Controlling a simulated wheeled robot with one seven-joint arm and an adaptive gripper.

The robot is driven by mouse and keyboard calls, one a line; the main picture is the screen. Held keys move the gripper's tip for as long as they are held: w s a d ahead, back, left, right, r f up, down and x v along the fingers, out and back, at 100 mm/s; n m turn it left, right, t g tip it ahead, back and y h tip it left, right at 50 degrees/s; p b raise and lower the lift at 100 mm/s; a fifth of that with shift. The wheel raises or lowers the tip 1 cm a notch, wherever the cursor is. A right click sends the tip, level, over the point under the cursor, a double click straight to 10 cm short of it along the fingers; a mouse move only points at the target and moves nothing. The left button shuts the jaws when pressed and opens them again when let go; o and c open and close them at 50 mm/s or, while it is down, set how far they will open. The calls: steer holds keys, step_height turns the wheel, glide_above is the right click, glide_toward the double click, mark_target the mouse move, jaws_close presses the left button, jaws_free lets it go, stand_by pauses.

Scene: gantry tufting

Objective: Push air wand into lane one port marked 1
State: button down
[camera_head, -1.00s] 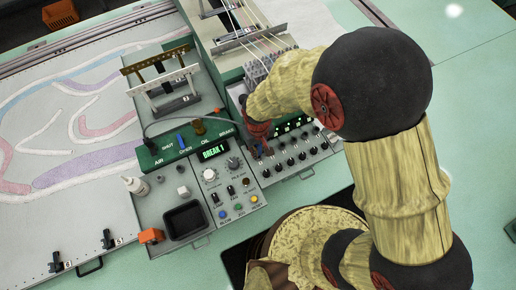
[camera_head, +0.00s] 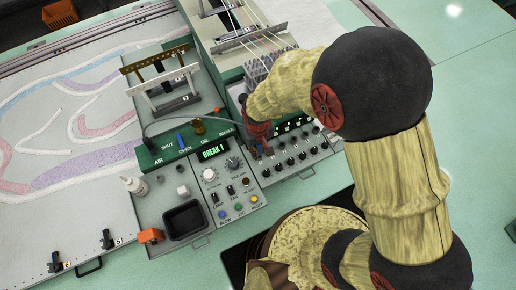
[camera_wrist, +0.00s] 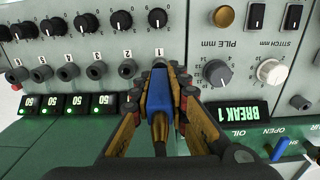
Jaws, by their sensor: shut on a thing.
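In the wrist view my gripper (camera_wrist: 162,78) is shut on the blue air wand (camera_wrist: 159,92), with one finger on each side. A brass part of the wand (camera_wrist: 160,126) shows on the near side. The wand's far end is at the lane one port, below the label 1 (camera_wrist: 156,53) on the grey panel (camera_wrist: 197,35). The port is mostly hidden behind the wand and fingertips, so I cannot tell how deep the tip is. In the head view my gripper (camera_head: 258,136) is at the panel's left end, and the wand is hard to make out.
Neighbouring ports, such as port 2 (camera_wrist: 127,68), run left under black knobs. Green counters (camera_wrist: 103,104) read 50. The display (camera_wrist: 237,112) reads BREAK 1. Yarns stretch above the machine.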

steer(key=shift+f+b, duration=0.7)
steer(key=shift+f, duration=0.25)
steer(key=c, duration=1.7)
jaws_free()
steer(key=shift+o, duration=0.2)
step_height(320, 180, up, 12)
steer(key=shift+r, duration=0.1)
